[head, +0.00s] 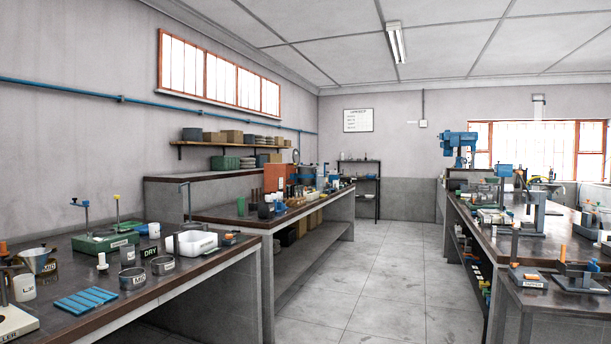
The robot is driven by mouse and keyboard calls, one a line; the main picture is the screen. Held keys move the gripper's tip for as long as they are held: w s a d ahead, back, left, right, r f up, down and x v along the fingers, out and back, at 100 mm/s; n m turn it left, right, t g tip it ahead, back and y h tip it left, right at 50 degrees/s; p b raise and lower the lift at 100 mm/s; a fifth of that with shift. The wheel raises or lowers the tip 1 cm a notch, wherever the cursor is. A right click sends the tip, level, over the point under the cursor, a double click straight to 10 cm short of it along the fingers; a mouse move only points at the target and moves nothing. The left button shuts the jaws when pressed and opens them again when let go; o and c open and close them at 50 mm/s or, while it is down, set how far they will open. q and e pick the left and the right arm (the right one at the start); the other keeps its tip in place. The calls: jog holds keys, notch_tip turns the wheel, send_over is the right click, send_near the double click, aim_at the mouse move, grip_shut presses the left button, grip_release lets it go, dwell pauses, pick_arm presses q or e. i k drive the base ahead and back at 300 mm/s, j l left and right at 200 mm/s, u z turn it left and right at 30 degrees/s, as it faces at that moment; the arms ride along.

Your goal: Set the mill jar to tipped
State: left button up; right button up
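I cannot pick out the mill jar with certainty at this distance. A pale vessel in a brass-coloured stand (38,261) is at the left end of the near left bench (190,283). Two short grey metal cylinders, one near cylinder (132,279) and one beside the DRY label (162,263), stand further right on that bench. More small jars and equipment on the far benches are too small to identify. Neither of my grippers is in view.
A crowded bench (495,242) runs along the right. The grey floor (370,280) between the benches is clear.

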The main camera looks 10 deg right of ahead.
aim_at(306, 174)
jog(key=i+l+z, duration=0.35)
jog(key=i, duration=1.05)
jog(key=i+z, duration=0.3)
jog(key=i, duration=2.3)
jog(key=i+l, duration=0.1)
jog(key=i, duration=2.35)
jog(key=i+u, duration=0.1)
jog(key=i, duration=1.1)
